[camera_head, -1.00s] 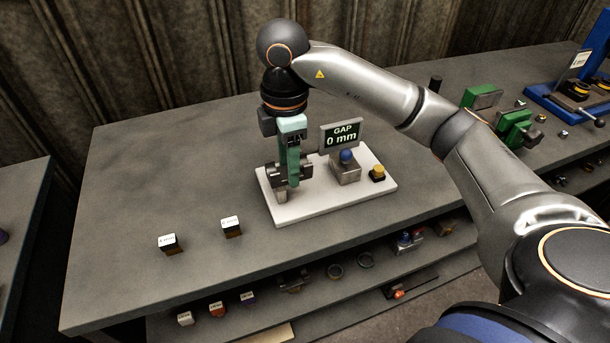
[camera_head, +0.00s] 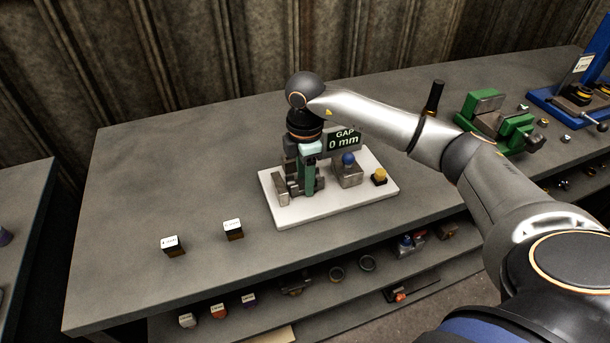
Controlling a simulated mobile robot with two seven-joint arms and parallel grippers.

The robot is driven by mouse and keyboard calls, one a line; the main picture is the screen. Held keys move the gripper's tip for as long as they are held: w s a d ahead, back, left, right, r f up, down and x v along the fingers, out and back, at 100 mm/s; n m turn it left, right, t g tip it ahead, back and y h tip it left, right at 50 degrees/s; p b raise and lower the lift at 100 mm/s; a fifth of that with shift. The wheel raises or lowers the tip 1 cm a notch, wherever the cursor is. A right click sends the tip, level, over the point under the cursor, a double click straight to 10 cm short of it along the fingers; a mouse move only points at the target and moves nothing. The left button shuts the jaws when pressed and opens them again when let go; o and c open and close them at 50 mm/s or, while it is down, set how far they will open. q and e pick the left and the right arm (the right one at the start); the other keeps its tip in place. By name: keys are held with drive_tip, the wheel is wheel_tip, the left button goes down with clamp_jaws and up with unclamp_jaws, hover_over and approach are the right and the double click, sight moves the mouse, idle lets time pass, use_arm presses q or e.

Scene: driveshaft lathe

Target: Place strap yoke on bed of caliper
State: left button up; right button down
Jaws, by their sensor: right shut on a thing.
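The caliper is a white base plate (camera_head: 335,206) on the bench, with a sign reading "GAP 0 mm" (camera_head: 344,140) at its back. A grey block with a blue knob (camera_head: 348,159) and a yellow button (camera_head: 379,177) are on its right part. A grey upright block (camera_head: 281,186) stands at its left end. My right gripper (camera_head: 307,186), with green and dark parts, points down over the left part of the plate. It is shut on a dark grey piece, apparently the strap yoke (camera_head: 319,184), mostly hidden. I cannot tell whether the yoke touches the plate. My left gripper is not in view.
Two small labelled blocks (camera_head: 172,245) (camera_head: 233,229) sit on the bench (camera_head: 135,195) left of the caliper. A green vise (camera_head: 497,122) and a dark upright cylinder (camera_head: 433,97) stand to the right. A lower shelf holds several small parts. The bench's left part is mostly clear.

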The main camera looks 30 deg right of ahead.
drive_tip(key=shift+c, duration=1.7)
unclamp_jaws()
drive_tip(key=shift+f, duration=0.15)
wheel_tip(320, 180, up, 12)
drive_tip(key=shift+r, duration=0.2)
